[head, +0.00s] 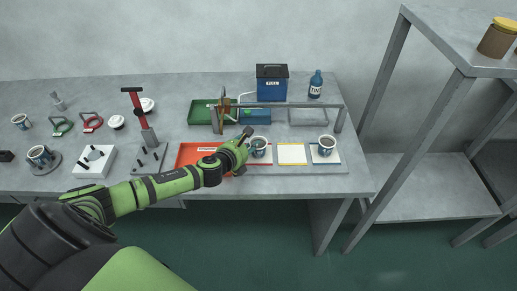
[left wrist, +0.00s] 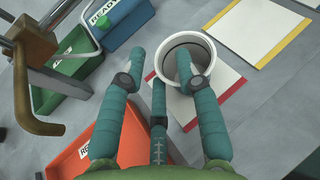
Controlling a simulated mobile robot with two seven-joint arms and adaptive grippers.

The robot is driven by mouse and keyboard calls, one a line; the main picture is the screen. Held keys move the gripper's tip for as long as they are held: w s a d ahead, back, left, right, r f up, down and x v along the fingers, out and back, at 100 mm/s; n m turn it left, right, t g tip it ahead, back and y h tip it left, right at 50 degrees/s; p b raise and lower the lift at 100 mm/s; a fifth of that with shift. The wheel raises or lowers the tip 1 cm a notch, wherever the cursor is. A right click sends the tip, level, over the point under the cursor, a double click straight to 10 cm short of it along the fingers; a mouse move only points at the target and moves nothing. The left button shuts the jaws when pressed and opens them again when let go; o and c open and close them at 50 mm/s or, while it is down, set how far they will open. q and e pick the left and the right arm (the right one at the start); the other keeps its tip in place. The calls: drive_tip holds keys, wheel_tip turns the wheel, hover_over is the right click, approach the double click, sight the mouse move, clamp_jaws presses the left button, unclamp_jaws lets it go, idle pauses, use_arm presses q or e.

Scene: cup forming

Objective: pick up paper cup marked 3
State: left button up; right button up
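A white paper cup (head: 260,147) with dark markings stands upright on the red-edged card (head: 262,160). It also shows in the left wrist view (left wrist: 212,52), open mouth toward the camera. No number is readable on it. My left gripper (head: 243,140) is just left of this cup. In the left wrist view my left gripper (left wrist: 161,58) has its fingers apart, one left of the cup and one overlapping its mouth. I cannot tell whether they touch it. A similar cup (head: 325,144) stands on the right card (head: 319,160). My right gripper is not in view.
An orange tray (head: 187,156) lies under my forearm. A metal frame (head: 290,105) crosses behind the cups, near a green tray (head: 199,112) and blue bin (head: 255,117). The yellow-edged card (head: 292,153) is bare.

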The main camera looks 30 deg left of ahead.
use_arm(q)
clamp_jaws()
drive_tip(key=shift+r, duration=0.1)
